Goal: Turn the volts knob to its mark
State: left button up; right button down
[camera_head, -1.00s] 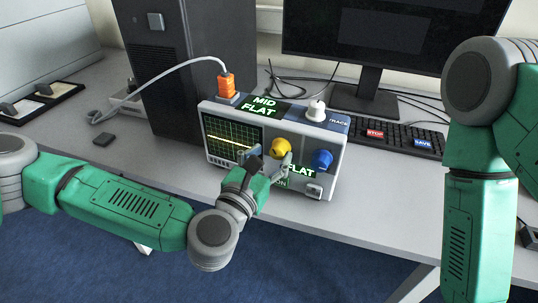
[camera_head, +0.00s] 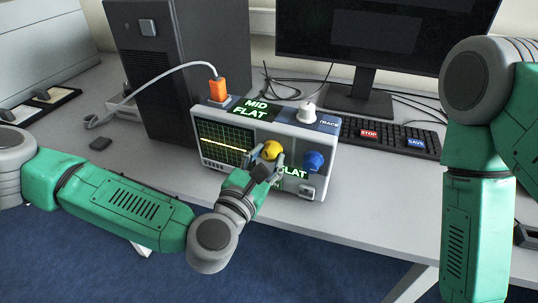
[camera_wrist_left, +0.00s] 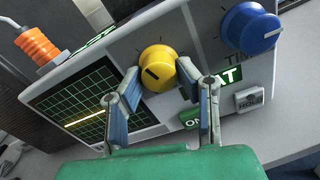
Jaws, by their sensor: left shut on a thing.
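The yellow knob (camera_head: 272,150) is on the front of the oscilloscope (camera_head: 318,178), between its screen and the blue knob (camera_head: 313,161). No volts label is readable; "TIM" shows beside the blue knob in the wrist view. My left gripper (camera_head: 266,162) is at the front panel, shut on the yellow knob, with one finger on each side. The wrist view shows the yellow knob (camera_wrist_left: 157,68) with a dark pointer line toward the lower left of the picture. The gripper partly hides the panel below. My right arm shows, but its gripper is out of view.
An orange plug (camera_head: 218,90) with a grey cable and a white knob (camera_head: 306,112) are on top of the oscilloscope. A dark computer tower (camera_head: 165,75) stands behind left. A keyboard (camera_head: 395,136) with STOP and SAVE keys lies to the right. The table front is clear.

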pick_arm(q)
jog(key=m+p, duration=0.1)
jog(key=m, duration=0.2)
jog(key=m+p, duration=0.1)
jog(key=m, duration=0.2)
jog(key=shift+w+a, duration=0.1)
jog(key=shift+a, duration=0.1)
jog(key=m+p, duration=0.2)
jog(key=m, duration=0.3)
jog(key=shift+r+m, duration=0.1)
jog(key=shift+m, duration=0.3)
jog(key=m+p, duration=0.2)
jog(key=m, duration=0.4)
jog(key=shift+a+p, duration=0.1)
jog(key=shift+p, duration=0.3)
jog(key=m+p, duration=0.1)
jog(key=m, duration=0.2)
jog(key=shift+m, duration=0.5)
jog(key=shift+f, duration=0.2)
jog(key=o, duration=1.1)
jog(key=shift+r, duration=0.15)
